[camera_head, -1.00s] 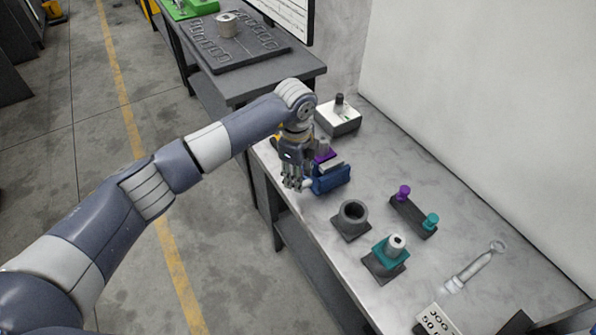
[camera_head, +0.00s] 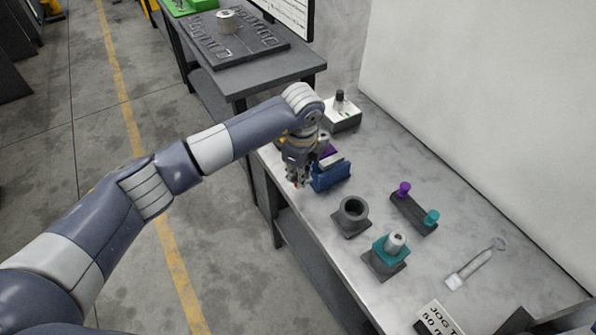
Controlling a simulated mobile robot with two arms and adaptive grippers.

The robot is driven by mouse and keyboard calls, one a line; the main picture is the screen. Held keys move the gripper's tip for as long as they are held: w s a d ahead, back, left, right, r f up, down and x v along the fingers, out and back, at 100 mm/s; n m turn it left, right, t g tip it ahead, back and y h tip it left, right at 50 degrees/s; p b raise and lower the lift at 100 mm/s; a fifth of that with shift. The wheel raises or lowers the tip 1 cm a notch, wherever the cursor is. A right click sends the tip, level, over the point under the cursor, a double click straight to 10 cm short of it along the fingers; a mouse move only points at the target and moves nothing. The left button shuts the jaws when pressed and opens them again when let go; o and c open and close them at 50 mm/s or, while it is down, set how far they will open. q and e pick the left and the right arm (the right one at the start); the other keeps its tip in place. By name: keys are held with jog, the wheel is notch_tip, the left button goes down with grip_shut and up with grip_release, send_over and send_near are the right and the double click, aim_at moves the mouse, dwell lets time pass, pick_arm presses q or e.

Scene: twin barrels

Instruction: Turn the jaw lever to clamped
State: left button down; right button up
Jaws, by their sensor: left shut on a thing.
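The blue vise (camera_head: 333,175) with pale grey jaws sits near the left edge of the grey workbench. My left gripper (camera_head: 297,181) points down at the vise's left end, with its fingers shut at the jaw lever. The fingers hide nearly all of the lever; a small red spot shows at the fingertips. A purple part shows just behind the vise, partly covered by my gripper. My right gripper is not in the view.
A white box with a black knob (camera_head: 342,113) stands behind the vise. A dark ring block (camera_head: 351,216), a teal-collared part (camera_head: 388,254), a bar with purple and teal knobs (camera_head: 413,213) and a wrench (camera_head: 476,266) lie to the right. Bare benchtop lies between them.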

pick_arm(q)
jog(key=shift+s+d+f+t+b, duration=0.15)
jog(key=shift+f+t+b, duration=0.05)
jog(key=shift+t+b, duration=0.1)
jog(key=t+y+b, duration=0.1)
jog(key=b, duration=0.1)
jog(key=s+d+f+t+y+b, duration=0.1)
jog(key=b, duration=0.2)
jog(key=s+t+y+b, duration=0.1)
jog(key=b, duration=0.2)
jog(key=shift+d+f+t, duration=0.15)
jog(key=shift+d+t, duration=0.05)
jog(key=shift+t, duration=0.2)
jog(key=shift+s+d+t+b, duration=0.1)
jog(key=shift+t+b, duration=0.2)
jog(key=shift+b, duration=0.35)
jog(key=c, duration=1.6)
grip_release()
jog(key=shift+o, duration=0.2)
jog(key=shift+y, duration=0.3)
jog(key=v, duration=1.2)
